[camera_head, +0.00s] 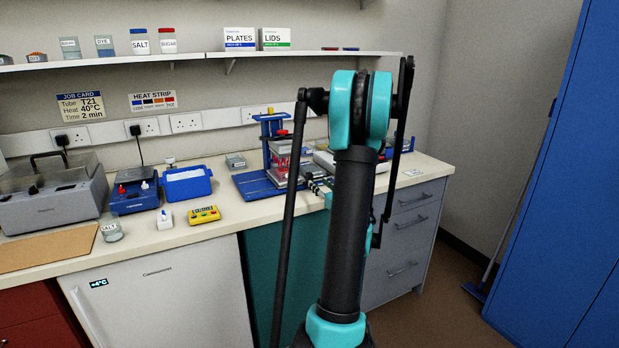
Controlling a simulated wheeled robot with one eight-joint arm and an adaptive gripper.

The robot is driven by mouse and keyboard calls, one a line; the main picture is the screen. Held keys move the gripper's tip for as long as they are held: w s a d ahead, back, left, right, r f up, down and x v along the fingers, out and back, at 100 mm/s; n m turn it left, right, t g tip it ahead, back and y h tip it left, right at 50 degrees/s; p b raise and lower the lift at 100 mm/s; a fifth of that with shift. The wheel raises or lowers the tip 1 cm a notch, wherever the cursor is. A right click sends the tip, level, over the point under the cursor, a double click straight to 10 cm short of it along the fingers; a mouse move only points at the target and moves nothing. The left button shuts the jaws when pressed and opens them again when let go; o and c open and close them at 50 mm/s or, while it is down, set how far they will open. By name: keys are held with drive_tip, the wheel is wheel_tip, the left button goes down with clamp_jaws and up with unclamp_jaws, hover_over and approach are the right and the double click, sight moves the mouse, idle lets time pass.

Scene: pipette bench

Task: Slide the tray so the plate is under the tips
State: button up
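A blue pipette stand (247,186) with a blue upright frame stands on the bench at the middle of the head view. A pale tray (270,173) sits on its base. A small clear and red item (283,147) is within the frame; I cannot tell the plate from the tips at this size. My gripper (313,184) is at the right front of the stand, low over the bench, partly hidden by my arm. I cannot tell whether its fingers are open or touch the tray.
A yellow timer (203,214), a white bottle (164,219) and a blue box (187,184) stand left of the pipette stand. Farther left are a blue device (134,193) and a grey lidded machine (50,196). Bare bench lies between timer and stand.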

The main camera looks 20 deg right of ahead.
sight(311, 177)
drive_tip(key=w, duration=0.9)
drive_tip(key=shift+a, duration=0.15)
drive_tip(key=shift+c, duration=0.2)
clamp_jaws()
